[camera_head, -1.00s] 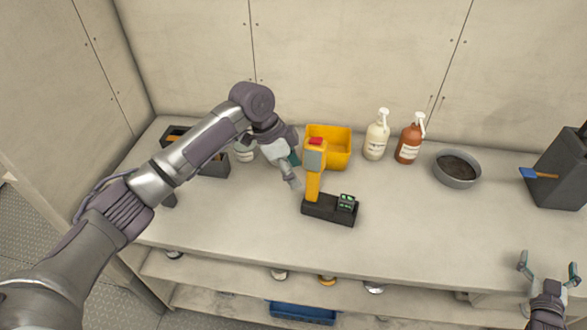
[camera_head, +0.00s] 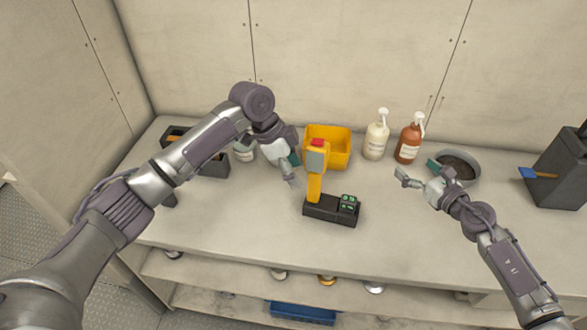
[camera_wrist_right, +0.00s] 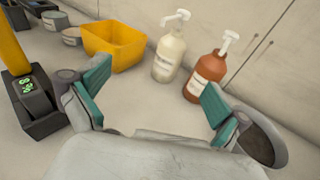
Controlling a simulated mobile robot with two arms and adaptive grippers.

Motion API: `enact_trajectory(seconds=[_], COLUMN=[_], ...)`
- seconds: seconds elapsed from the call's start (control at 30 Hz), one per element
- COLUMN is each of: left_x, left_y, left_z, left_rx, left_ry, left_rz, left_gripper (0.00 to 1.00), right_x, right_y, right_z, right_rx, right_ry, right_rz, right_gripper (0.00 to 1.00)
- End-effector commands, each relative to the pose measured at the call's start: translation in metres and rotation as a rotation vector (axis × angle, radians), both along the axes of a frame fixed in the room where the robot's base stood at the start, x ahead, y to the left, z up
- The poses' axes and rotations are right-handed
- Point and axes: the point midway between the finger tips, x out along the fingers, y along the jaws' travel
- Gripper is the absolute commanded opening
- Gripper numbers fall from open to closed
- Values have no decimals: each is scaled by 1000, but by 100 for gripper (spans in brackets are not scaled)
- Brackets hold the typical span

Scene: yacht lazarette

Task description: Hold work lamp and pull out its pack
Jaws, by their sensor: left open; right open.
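The work lamp (camera_head: 314,176) has a yellow upright body with a grey head and a red top. It stands upright on a dark base (camera_head: 322,208), which I take to be its pack, with a small block showing green marks (camera_head: 348,203) at its right end. The lamp's lower part and base also show at the left of the right wrist view (camera_wrist_right: 36,105). My left gripper (camera_head: 293,170) is open just left of the lamp; I cannot tell whether it touches it. My right gripper (camera_head: 418,174) is open and empty, well right of the lamp, above the bench.
A yellow bin (camera_head: 341,147) stands behind the lamp. A cream pump bottle (camera_head: 376,138) and a brown one (camera_head: 408,142) stand at the back. A grey bowl (camera_head: 470,160) is partly behind my right gripper. The bench front (camera_head: 400,245) is clear.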

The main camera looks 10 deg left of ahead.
Motion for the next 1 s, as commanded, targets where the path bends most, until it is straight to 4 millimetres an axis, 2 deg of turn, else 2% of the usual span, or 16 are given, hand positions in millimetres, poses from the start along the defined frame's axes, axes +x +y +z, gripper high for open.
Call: enact_trajectory(seconds=[0.03, 0.3, 0.4, 0.53, 0.73, 1.0], left_x=[0, 0, 0, 0, 0, 0], left_y=[0, 0, 0, 0, 0, 0], left_z=[0, 0, 0, 0, 0, 0], left_rx=[0, 0, 0, 0, 0, 0], left_ry=[0, 0, 0, 0, 0, 0], left_rz=[0, 0, 0, 0, 0, 0], left_gripper=[62, 62, 62, 62, 62, 62], right_x=[-11, -65, -87, -107, -114, -96], right_y=[12, 76, 97, 114, 127, 154], right_z=[-15, -64, -78, -88, -95, -104], right_rx=[-3, -77, -98, -112, -116, -115], right_ry=[27, 69, 74, 70, 67, 68], right_rz=[39, 269, 352, 427, 464, 463], right_gripper=[100, 100, 100, 100, 100, 100])
